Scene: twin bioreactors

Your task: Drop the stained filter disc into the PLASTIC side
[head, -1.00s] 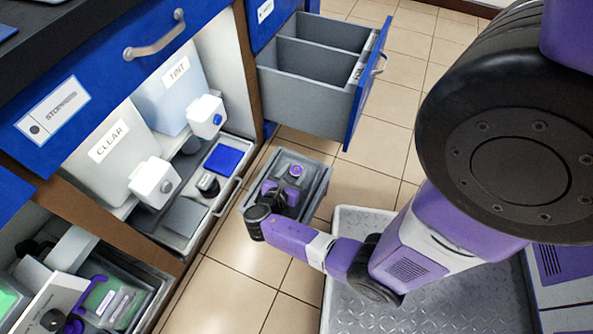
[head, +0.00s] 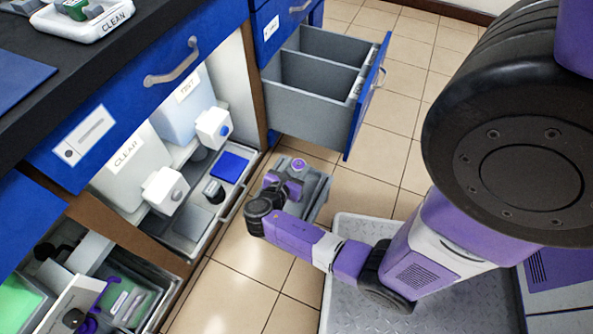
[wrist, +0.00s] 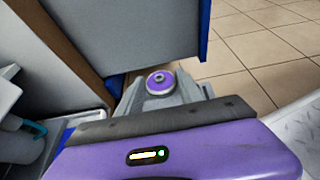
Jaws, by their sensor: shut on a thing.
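The filter disc is a small purple ring with a pale centre, seen in the wrist view (wrist: 160,82) and the head view (head: 297,165). My gripper (wrist: 161,92) is shut on it, its grey fingers at the disc's sides. My gripper is outside the drawer.
The drawer's blue front (head: 366,100) stands out over the tiled floor. At left, an open cabinet holds CLEAR (head: 127,160) and TINT (head: 188,95) containers above a pull-out tray (head: 215,222). A CLEAN tray (head: 95,27) lies on the counter. Floor right of the drawer is free.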

